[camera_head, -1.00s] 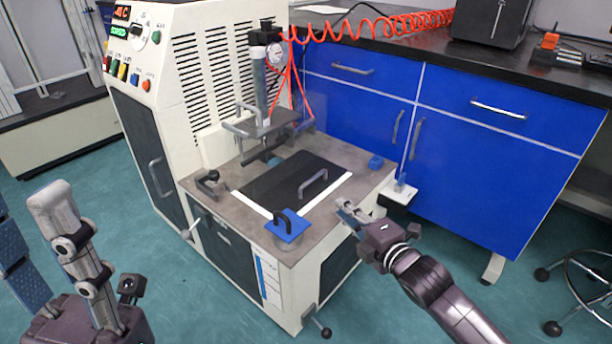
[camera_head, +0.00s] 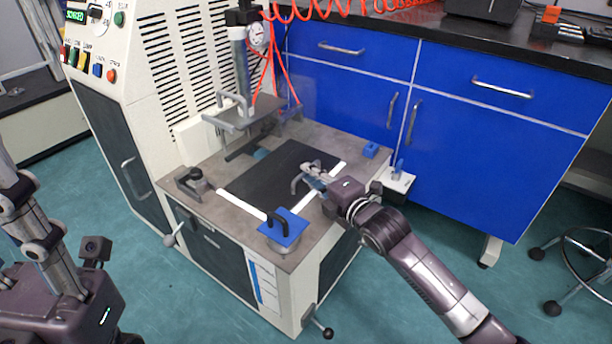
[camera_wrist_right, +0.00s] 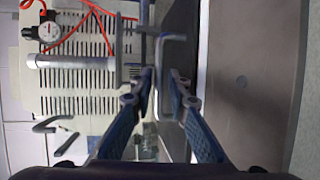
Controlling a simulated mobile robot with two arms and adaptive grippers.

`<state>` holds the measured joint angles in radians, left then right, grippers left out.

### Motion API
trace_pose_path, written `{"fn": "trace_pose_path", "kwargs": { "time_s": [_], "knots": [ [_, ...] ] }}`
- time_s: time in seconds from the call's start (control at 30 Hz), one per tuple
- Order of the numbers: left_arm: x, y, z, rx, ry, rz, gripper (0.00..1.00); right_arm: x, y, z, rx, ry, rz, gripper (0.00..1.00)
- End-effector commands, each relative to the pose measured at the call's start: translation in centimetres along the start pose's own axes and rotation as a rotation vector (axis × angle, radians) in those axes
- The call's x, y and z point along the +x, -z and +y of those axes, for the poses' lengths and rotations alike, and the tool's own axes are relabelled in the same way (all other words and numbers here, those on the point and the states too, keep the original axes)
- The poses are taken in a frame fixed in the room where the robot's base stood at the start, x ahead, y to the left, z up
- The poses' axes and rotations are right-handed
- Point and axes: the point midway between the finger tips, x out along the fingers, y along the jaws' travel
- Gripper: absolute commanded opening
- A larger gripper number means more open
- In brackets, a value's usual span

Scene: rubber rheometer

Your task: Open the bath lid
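The bath lid (camera_head: 258,182) is a flat black panel lying closed on the machine's grey-brown top. Its grey bar handle (camera_head: 296,184) stands near its right side. It also shows in the right wrist view as a grey U-shaped bar (camera_wrist_right: 181,38). My right gripper (camera_head: 309,174) is open at the handle, and its fingers partly hide it. In the right wrist view the fingertips (camera_wrist_right: 161,78) are apart, with the handle in line with the gap; contact cannot be told.
A blue plate with a black handle (camera_head: 284,228) stands at the front corner of the top. A press column with a gauge (camera_head: 257,38) rises behind the lid. Red coiled hose (camera_head: 340,8) hangs above. Blue cabinets (camera_head: 480,135) stand at the right.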

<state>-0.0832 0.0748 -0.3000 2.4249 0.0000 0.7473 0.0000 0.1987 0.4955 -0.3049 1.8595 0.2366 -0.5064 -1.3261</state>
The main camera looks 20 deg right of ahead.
Motion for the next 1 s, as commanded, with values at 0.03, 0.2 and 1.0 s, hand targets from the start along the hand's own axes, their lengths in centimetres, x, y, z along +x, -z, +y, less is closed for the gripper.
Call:
{"fn": "trace_pose_path", "kwargs": {
  "time_s": [0.03, 0.2, 1.0],
  "knots": [
    [-0.1, 0.1, 0.1, 0.001, -0.004, 0.013, 0.4, 0.8, 0.0, -0.2, 0.001, -0.002, -0.001, 0.15],
    [0.4, 0.2, 0.1, 0.004, -0.012, 0.03, 0.4, 2.1, 0.0, 0.0, 0.0, -0.002, -0.001, 0.15],
    [0.6, 0.2, 0.2, 0.004, -0.014, 0.035, 0.4, 2.3, 0.0, 0.0, 0.0, 0.0, -0.001, 0.0]
  ]
}}
